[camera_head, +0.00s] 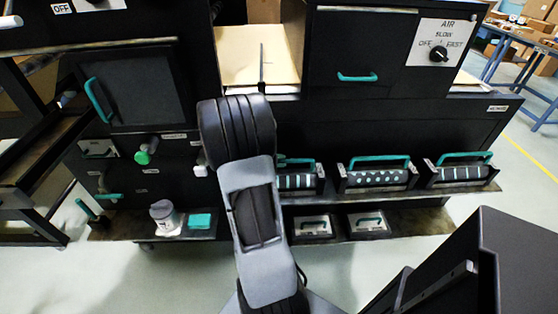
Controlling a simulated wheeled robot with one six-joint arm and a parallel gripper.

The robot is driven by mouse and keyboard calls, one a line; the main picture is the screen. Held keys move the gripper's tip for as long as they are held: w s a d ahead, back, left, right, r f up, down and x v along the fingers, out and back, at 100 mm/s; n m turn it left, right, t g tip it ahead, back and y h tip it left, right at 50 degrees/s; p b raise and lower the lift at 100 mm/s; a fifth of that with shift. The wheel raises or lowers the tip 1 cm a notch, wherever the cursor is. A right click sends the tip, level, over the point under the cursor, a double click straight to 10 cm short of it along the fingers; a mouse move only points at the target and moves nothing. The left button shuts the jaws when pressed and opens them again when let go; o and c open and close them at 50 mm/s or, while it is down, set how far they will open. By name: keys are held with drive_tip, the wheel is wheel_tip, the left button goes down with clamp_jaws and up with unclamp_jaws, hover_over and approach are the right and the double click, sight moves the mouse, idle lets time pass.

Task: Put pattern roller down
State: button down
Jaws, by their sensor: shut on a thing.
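Three pattern rollers with teal handles are in the head view, on the long shelf of the dark machine. The left one, with pale stripes (295,181), is partly hidden behind my arm. The middle one has pale dots (378,178), and the right one has pale slot-like marks (462,174). The middle and right rollers sit upright in dark holders. My gripper is hidden behind my own arm, which fills the middle of the view. I cannot see its fingers or what is between them, nor whether it touches the striped roller.
Below, a lower shelf (405,224) carries two flat plates with handles (313,226) (369,222), a pale jar (165,215) and a teal block (200,221). A dark rack (30,190) stands at the left. Open floor (520,200) shows at the right.

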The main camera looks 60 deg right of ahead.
drive_tip(key=c, duration=1.1)
unclamp_jaws()
drive_tip(key=shift+f, duration=0.1)
